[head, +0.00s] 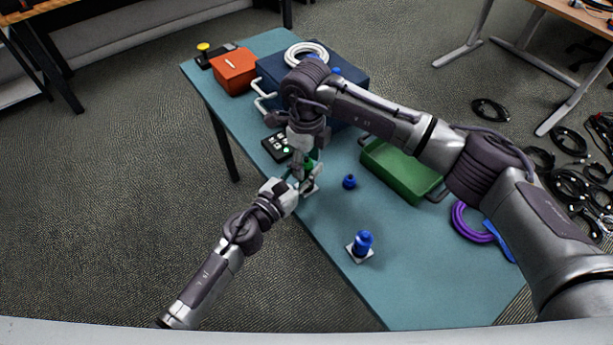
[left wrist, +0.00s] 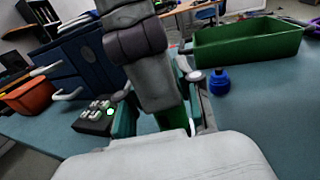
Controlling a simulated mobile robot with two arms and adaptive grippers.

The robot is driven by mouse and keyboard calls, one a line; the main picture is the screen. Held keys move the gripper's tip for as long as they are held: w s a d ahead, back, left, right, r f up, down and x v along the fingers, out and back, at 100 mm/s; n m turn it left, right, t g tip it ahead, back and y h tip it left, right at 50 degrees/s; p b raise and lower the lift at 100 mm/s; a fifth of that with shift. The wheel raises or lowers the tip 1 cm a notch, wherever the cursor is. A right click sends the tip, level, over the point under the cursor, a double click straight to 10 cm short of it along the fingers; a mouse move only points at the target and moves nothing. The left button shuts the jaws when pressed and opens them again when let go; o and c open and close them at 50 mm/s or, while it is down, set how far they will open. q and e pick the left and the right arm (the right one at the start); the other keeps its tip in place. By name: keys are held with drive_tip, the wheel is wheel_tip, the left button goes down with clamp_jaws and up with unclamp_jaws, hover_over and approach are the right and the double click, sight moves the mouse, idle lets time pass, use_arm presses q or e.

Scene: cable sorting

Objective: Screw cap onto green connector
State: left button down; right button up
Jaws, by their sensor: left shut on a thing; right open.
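The green connector (head: 308,167) is at the front left of the table, largely hidden by both grippers. A white base plate (head: 313,190) shows beside them. My left gripper (head: 301,183) comes in low from the left and is shut on the green connector. My right gripper (head: 299,168) points down at the same spot and is open. In the left wrist view, a green part (left wrist: 171,118) shows below my right arm, between grey gripper parts. I cannot tell connector from cap there, nor whether the cap is seated.
A blue cap (head: 349,182) and a blue connector on a plate (head: 363,244) stand to the right. A green bin (head: 404,188), purple cable (head: 462,222), black button box (head: 277,147), blue case (head: 270,72) and orange box (head: 233,73) surround them.

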drive_tip(key=shift+r, duration=2.25)
drive_tip(key=shift+o, duration=0.3)
drive_tip(key=o, duration=0.5)
wheel_tip(320, 180, up, 12)
